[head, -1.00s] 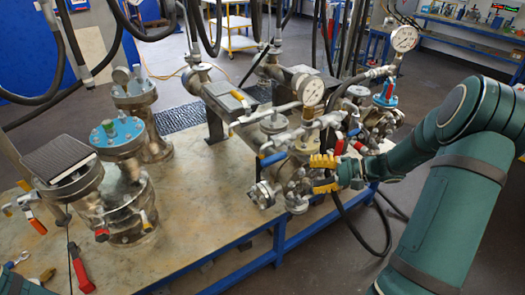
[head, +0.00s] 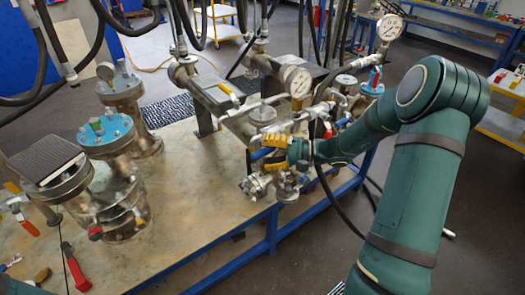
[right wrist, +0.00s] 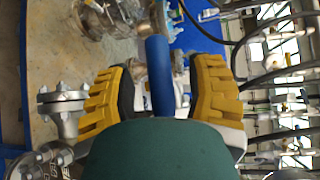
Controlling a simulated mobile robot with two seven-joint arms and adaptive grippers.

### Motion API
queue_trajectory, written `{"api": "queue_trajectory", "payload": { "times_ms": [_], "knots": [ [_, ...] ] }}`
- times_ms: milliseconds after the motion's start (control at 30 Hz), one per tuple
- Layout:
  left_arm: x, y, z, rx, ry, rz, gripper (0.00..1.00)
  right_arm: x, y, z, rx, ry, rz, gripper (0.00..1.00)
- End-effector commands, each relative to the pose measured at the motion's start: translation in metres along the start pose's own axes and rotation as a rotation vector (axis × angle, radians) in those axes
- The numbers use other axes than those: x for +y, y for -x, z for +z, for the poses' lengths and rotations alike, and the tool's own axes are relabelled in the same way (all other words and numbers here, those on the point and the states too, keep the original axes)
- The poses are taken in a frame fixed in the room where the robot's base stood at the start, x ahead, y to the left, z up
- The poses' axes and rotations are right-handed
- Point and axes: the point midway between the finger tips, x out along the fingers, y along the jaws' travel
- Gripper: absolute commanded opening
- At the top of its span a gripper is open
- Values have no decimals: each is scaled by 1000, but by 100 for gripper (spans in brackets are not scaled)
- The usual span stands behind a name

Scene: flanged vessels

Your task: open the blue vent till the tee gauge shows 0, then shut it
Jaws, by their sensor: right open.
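The blue vent handle (head: 261,153) is a short lever at the left end of the central pipework. In the right wrist view, the blue handle (right wrist: 160,75) stands upright between two yellow fingers, with gaps at both sides. My right gripper (head: 274,148) is open around it; its fingers hide part of the handle and the valve. A round white-faced gauge (head: 295,80) stands just above this pipework; another gauge (head: 389,28) is farther right. I cannot tell which is the tee gauge, and their readings are too small to make out. My left gripper is not in view.
A red handle (head: 327,130) and another blue lever (head: 343,121) are close to my right forearm. Blue-topped flanged vessels (head: 107,135) stand at the left. A black hose hangs beneath my right arm. The table front (head: 190,215) is mostly clear.

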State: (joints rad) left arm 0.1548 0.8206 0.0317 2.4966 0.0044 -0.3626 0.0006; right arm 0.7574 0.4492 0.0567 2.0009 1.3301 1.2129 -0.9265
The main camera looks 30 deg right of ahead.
Motion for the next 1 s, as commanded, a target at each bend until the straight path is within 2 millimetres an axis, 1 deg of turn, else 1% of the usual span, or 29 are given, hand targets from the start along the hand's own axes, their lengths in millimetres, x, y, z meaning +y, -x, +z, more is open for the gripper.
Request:
{"api": "queue_trajectory", "payload": {
  "times_ms": [33, 167, 467, 500, 567, 600, 633, 1000],
  "knots": [
    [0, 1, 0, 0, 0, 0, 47, -1, -5, 0, -2, -1, -1, 54],
    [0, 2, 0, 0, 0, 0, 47, 0, -12, 0, -1, -1, 1, 54],
    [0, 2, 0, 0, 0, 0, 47, 0, -13, 0, 0, -1, 1, 54],
    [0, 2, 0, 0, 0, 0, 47, 0, -13, 0, 0, -1, 1, 46],
    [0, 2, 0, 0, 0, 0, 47, 0, -13, 0, 0, -1, 1, 25],
    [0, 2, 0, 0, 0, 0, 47, 0, -13, 0, 0, -1, 1, 11],
    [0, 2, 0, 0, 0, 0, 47, 0, -13, 0, 0, -1, 1, 0],
    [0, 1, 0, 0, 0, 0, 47, 0, -14, 0, 0, 1, 1, 0]
  ]
}}
